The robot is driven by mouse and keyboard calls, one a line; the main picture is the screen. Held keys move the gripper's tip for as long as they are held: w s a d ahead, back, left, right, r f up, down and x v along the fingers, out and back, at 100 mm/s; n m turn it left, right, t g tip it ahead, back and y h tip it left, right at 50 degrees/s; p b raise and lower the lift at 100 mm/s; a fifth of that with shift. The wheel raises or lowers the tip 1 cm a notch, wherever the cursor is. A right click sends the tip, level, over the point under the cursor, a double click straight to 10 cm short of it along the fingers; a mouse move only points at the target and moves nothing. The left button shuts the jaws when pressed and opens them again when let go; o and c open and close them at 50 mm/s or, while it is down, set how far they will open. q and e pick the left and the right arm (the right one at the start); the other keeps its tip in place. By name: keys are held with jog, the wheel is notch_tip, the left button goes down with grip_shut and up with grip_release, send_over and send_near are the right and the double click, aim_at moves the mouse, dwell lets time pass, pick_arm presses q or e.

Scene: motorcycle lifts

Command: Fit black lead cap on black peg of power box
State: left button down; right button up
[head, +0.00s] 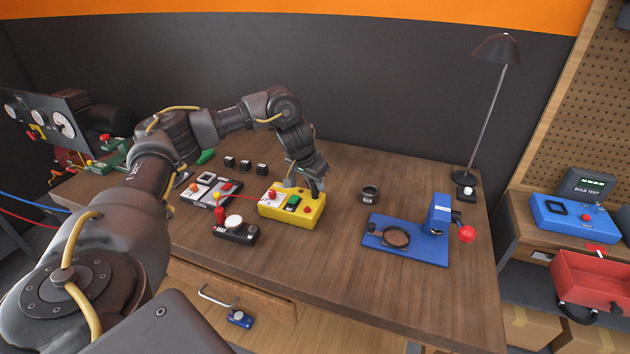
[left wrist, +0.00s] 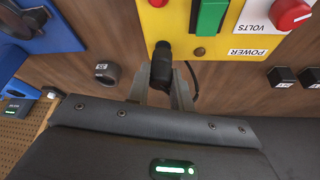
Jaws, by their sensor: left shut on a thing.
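The yellow power box (head: 306,219) stands mid-table in the head view, with a red knob, a green switch and a red button on top. It also fills the top of the left wrist view (left wrist: 178,22). My left gripper (head: 315,188) is at its back right edge, fingers pointing down. In the left wrist view it is shut on the black lead cap (left wrist: 162,66), whose tip overlaps the box's edge in the picture. A small dark round stud (left wrist: 199,51) sits beside the cap tip; I cannot tell if it is the black peg. Contact is unclear. My right gripper is not in view.
A grey box (head: 211,190) and a black base with a red handle (head: 236,232) stand left of the power box. A dark ring (head: 370,194) and a blue fixture (head: 400,240) stand to the right. Small black blocks (head: 246,166) lie behind. The front table is clear.

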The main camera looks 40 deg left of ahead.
pick_arm(q)
jog(key=shift+f, duration=0.55)
jog(key=c, duration=1.2)
grip_release()
jog(key=o, duration=0.5)
jog(key=shift+c, duration=0.2)
jog(key=shift+r, duration=0.1)
notch_tip(320, 180, up, 8)
jog(key=p, duration=0.8)
jog(key=shift+p, duration=0.4)
